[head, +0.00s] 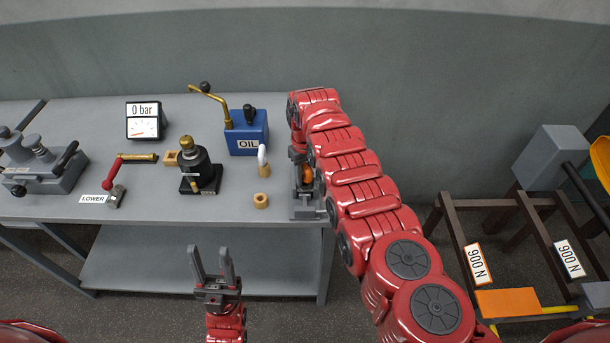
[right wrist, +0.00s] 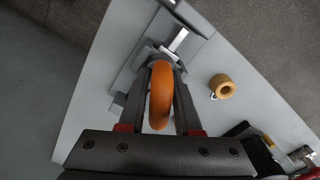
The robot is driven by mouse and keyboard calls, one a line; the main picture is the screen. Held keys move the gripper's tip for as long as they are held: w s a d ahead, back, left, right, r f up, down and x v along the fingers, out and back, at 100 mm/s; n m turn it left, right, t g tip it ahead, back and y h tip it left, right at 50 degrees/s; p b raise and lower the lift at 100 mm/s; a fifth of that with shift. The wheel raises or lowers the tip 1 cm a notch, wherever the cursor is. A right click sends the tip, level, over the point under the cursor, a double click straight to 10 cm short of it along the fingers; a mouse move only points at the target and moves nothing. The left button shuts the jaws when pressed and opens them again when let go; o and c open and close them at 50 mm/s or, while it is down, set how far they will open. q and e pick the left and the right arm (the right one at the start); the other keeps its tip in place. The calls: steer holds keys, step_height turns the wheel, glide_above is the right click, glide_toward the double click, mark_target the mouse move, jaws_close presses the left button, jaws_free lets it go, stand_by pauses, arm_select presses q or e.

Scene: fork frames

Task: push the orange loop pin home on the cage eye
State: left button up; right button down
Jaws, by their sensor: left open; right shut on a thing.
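The orange loop pin (right wrist: 160,95) stands between the two fingers of my right gripper (right wrist: 162,88) in the right wrist view. My right gripper is shut on its loop. The loop also shows in the head view as a small orange patch (head: 307,174), partly hidden by my arm. Beyond the loop is the grey metal cage fixture (right wrist: 140,62) with a bright metal bar; whether the pin is fully seated in the eye cannot be seen. The fixture stands at the bench's right end (head: 305,209). My left gripper (head: 211,250) is open and empty, in front of the bench.
On the bench (head: 130,213) are a black jack (head: 202,172), a blue OIL box (head: 247,132), a 0 bar gauge (head: 144,120), a brass ring (head: 261,201), a white-tipped brass piece (head: 263,162) and a red lever (head: 125,172). A dark rack (head: 480,230) stands right.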

mark_target(305, 165)
steer(key=shift+r+p, duration=1.8)
steer(key=shift+r, duration=0.4)
steer(key=shift+f, duration=0.25)
steer(key=shift+f+b, duration=0.35)
steer(key=shift+b, duration=0.15)
steer(key=shift+f+b, duration=1.6)
steer(key=shift+f, duration=0.15)
steer(key=shift+r, duration=0.25)
steer(key=shift+r+p, duration=0.95)
steer(key=shift+p, duration=0.1)
steer(key=shift+r+p, duration=0.65)
steer(key=shift+r, duration=0.4)
